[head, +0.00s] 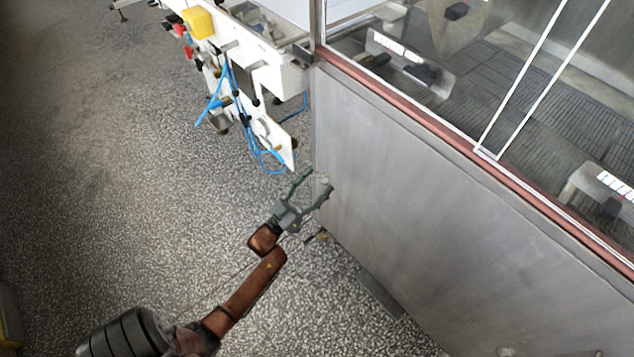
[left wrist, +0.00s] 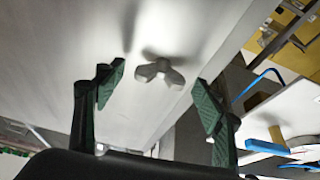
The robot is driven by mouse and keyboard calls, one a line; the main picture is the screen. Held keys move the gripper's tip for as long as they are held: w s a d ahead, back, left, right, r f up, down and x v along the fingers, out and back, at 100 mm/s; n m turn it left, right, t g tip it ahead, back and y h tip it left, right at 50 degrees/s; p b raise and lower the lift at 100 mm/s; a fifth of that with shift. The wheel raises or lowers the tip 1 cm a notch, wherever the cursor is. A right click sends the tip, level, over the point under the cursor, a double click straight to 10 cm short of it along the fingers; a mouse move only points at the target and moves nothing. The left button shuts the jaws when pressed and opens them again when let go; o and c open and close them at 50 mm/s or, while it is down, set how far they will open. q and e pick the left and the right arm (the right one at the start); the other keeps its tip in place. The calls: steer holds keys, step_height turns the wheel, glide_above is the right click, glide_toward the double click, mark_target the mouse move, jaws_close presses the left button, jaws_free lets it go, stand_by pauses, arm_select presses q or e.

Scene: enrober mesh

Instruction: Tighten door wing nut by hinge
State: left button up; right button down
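My left gripper (head: 316,182) is at that edge. In the left wrist view its green-padded fingers (left wrist: 159,92) are spread wide on either side of the nut. The nut appears between and a little beyond the fingertips, with no visible contact. My right gripper is out of view. No hinge is clearly seen.
White machinery with blue hoses (head: 235,95) and a yellow block (head: 198,22) stands behind the panel's left edge. A reddish-brown rail (head: 430,122) runs under the window. The speckled floor (head: 120,170) at the left is open.

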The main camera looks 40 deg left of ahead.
arm_select(q)
steer(key=c, duration=1.1)
steer(key=shift+m+h, duration=0.4)
steer(key=shift+m, duration=0.4)
steer(key=shift+c, duration=0.2)
steer(key=o, duration=1.2)
steer(key=shift+c, duration=0.2)
steer(key=v, duration=1.2)
